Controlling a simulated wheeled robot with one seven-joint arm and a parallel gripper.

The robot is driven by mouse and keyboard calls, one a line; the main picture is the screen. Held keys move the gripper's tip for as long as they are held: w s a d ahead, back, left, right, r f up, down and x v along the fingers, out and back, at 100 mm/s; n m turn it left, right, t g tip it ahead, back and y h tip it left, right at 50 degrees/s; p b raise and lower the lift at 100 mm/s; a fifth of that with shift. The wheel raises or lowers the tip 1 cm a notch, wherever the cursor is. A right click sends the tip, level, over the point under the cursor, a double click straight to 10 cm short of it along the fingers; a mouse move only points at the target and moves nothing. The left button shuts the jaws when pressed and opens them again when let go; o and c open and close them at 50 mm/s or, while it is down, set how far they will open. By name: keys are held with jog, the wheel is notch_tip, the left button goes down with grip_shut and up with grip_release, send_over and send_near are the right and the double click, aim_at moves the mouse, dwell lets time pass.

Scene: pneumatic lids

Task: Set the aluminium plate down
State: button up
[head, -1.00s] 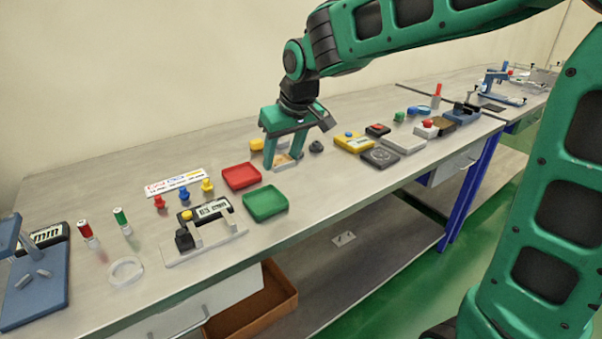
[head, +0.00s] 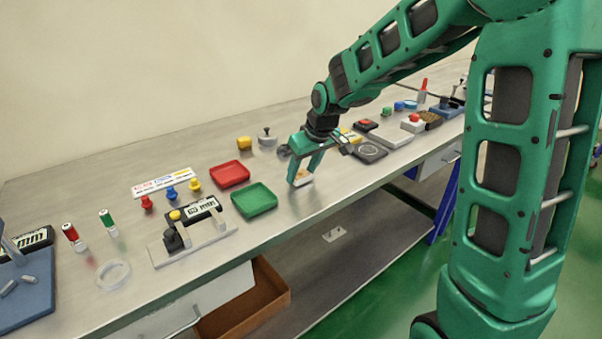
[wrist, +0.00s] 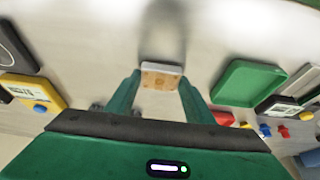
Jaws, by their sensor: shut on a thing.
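The aluminium plate (head: 302,179) is a small pale piece with a tan patch on its face. My gripper (head: 301,172) is shut on it, to the right of the green tray (head: 254,200). In the wrist view the plate (wrist: 161,80) sits between the two fingertips, its silver edge facing away. A soft shadow lies on the tabletop beyond it in that view. I cannot tell for certain whether the plate touches the bench. The fingers hide part of the plate in the head view.
The red tray (head: 229,174) is left of my gripper. A yellow block (head: 244,143) and a grey knobbed piece (head: 267,138) stand behind. The dark dial box (head: 369,152) is to the right. Bare bench (head: 291,214) lies between the green tray and the front edge.

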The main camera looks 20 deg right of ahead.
jog(key=shift+f, duration=0.2)
jog(key=shift+f, duration=0.15)
jog(key=o, duration=1.2)
jog(key=shift+o, duration=0.2)
jog(key=v, duration=1.2)
jog(key=s+d+f+m+g+h, duration=0.1)
jog(key=s+d+m, duration=0.1)
jog(key=s+d, duration=0.4)
jog(key=s+d+f+m+g, duration=0.1)
jog(key=s+d, duration=0.4)
jog(key=s, duration=0.6)
jog(key=shift+d+f+m+h, duration=0.4)
jog(key=shift+f+m, duration=0.1)
jog(key=shift+m, duration=0.7)
jog(key=s+d+f+m, duration=0.1)
jog(key=s, duration=0.4)
jog(key=s+d+f+m+g, duration=0.1)
jog(key=s+f+m, duration=0.1)
jog(key=s, duration=0.3)
jog(key=s+d+f+m+g, duration=0.1)
jog(key=s, duration=0.4)
jog(key=shift+s+f+m+y, duration=0.15)
jog(key=shift+s+m+y, duration=0.15)
jog(key=shift+s, duration=0.1)
jog(key=shift+c, duration=1.2)
